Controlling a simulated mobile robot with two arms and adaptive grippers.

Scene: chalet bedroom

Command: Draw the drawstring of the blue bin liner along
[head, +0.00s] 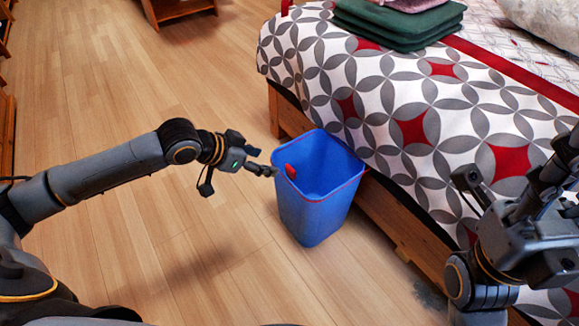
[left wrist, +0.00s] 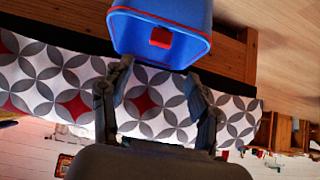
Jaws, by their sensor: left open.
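The blue bin liner (head: 325,160) lines a blue bin standing on the wooden floor against the bed frame. Its red drawstring (head: 345,187) runs along the rim, and a red tab (head: 291,172) shows at the rim's left side. The tab also shows in the left wrist view (left wrist: 160,38). My left gripper (head: 272,171) is just left of the rim, close to the tab, open and empty. In the left wrist view its two fingers (left wrist: 160,75) stand apart below the rim, with the tab beyond them. My right gripper (head: 468,182) is over the bed side; its jaw state is unclear.
The bed (head: 390,120), with a grey, white and red patterned cover, stands directly behind and right of the bin. Folded green cloths (head: 400,25) lie on it. The wooden floor (head: 110,90) left of the bin is free. Wooden furniture (head: 178,8) stands far back.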

